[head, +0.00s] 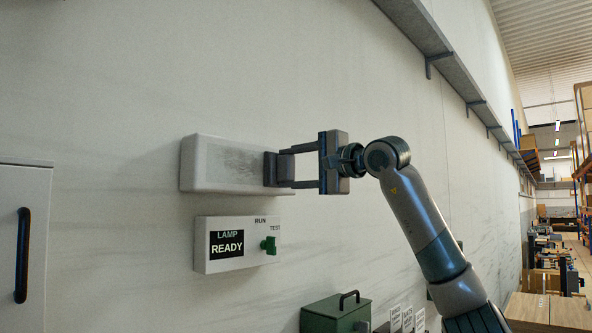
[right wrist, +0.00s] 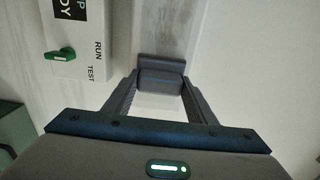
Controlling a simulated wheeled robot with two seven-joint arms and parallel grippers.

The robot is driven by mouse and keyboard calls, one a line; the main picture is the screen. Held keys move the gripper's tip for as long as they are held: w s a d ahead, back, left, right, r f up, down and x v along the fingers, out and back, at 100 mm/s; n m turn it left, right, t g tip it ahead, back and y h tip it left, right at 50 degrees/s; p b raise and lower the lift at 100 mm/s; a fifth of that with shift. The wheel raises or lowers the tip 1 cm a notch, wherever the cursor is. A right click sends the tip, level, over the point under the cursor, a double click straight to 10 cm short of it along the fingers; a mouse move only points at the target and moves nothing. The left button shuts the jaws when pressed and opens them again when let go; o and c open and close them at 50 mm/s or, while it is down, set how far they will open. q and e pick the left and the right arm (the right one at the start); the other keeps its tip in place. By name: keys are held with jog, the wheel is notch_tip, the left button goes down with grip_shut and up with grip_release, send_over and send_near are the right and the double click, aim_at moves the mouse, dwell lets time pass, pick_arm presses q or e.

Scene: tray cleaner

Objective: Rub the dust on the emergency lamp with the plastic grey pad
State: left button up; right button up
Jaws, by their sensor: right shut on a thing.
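The emergency lamp (head: 210,178) is a white box on the wall in the head view, with a grey dusty patch (head: 230,157) on its front face. My right gripper (head: 280,168) is shut on the dark grey pad (head: 271,169) at the lamp's right end. The pad overlaps the right part of the lamp's front; whether it touches the face I cannot tell. In the right wrist view the pad (right wrist: 161,75) sits between the two fingers, with the pale lamp (right wrist: 170,25) behind it. My left gripper is not in view.
Below the lamp, a white panel (head: 235,264) reads LAMP READY and carries a green switch (head: 269,245) with RUN and TEST labels. A white cabinet (head: 35,250) stands at the left. A green box (head: 335,314) is below, and a grey ledge (head: 425,35) runs along the upper wall.

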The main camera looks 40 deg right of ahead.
jog(key=shift+a, duration=1.05)
jog(key=shift+a, duration=0.1)
jog(key=shift+s+a, duration=0.2)
jog(key=shift+a, duration=1.55)
jog(key=shift+a, duration=0.1)
jog(key=shift+s+a, duration=0.15)
jog(key=shift+a, duration=1.6)
jog(key=shift+a, duration=0.2)
jog(key=shift+s+a+b, duration=0.15)
jog(key=shift+a+b, duration=0.15)
jog(key=shift+a, duration=1.4)
jog(key=shift+a, duration=0.1)
jog(key=shift+s+a, duration=0.15)
jog(key=shift+a, duration=1.6)
